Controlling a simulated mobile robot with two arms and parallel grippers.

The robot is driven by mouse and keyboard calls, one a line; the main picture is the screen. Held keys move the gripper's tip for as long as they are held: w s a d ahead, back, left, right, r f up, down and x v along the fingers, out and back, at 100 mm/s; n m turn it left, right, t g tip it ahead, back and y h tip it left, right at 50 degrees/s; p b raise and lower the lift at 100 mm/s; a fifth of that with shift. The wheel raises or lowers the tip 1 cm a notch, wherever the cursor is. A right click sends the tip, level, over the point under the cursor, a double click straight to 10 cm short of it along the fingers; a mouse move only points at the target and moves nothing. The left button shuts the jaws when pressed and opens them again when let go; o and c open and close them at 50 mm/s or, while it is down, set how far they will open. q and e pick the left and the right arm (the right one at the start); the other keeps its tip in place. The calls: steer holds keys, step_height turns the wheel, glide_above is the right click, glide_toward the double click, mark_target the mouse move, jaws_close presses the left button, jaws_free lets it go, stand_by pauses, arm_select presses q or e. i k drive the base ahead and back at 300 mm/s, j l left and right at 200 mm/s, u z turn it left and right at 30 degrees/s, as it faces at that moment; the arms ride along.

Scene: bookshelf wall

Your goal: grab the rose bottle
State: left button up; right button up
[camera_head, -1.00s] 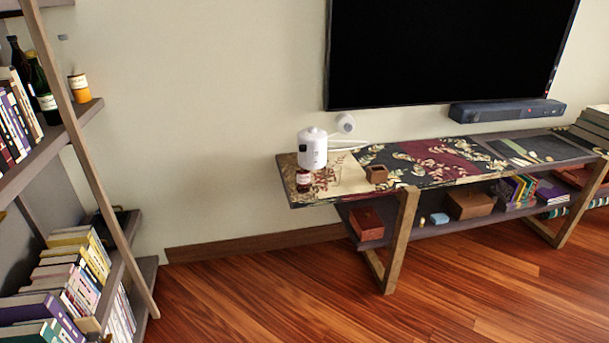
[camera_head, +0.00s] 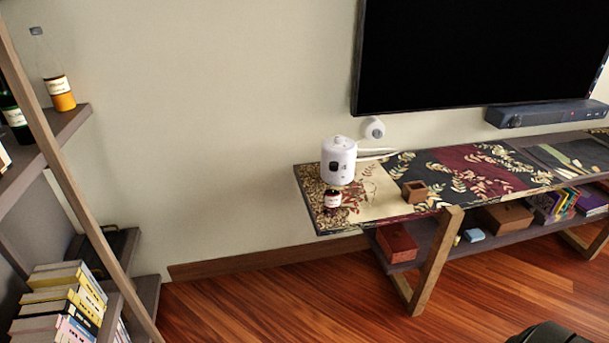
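A small dark red bottle (camera_head: 332,199) with a white label stands at the left end of the TV bench (camera_head: 380,217), in front of a white rounded device. On the left shelf stand a clear bottle (camera_head: 58,82) with orange contents and a pale label, and a dark green bottle (camera_head: 15,120) partly hidden by the shelf's post. I cannot tell from the labels which one is the rose bottle. Neither gripper is in view. A dark rounded shape shows at the bottom right edge, and I cannot tell what part it is.
The white device (camera_head: 339,160) stands close behind the small bottle. A small wooden box (camera_head: 414,191) sits to its right. A slanted shelf post (camera_head: 72,170) crosses the left side. The wooden floor (camera_head: 260,310) before the bench is clear.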

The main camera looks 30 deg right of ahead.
mark_target(331, 198)
steer(key=i+l+u, duration=0.15)
steer(key=i+l, duration=0.3)
steer(key=i+l+u, duration=0.2)
steer(key=i+l, duration=0.2)
steer(key=l+u, duration=0.1)
steer(key=l, duration=0.45)
steer(key=k+l+u, duration=0.15)
steer(key=l, duration=0.4)
steer(key=k+l+u, duration=0.1)
steer(key=l, duration=0.45)
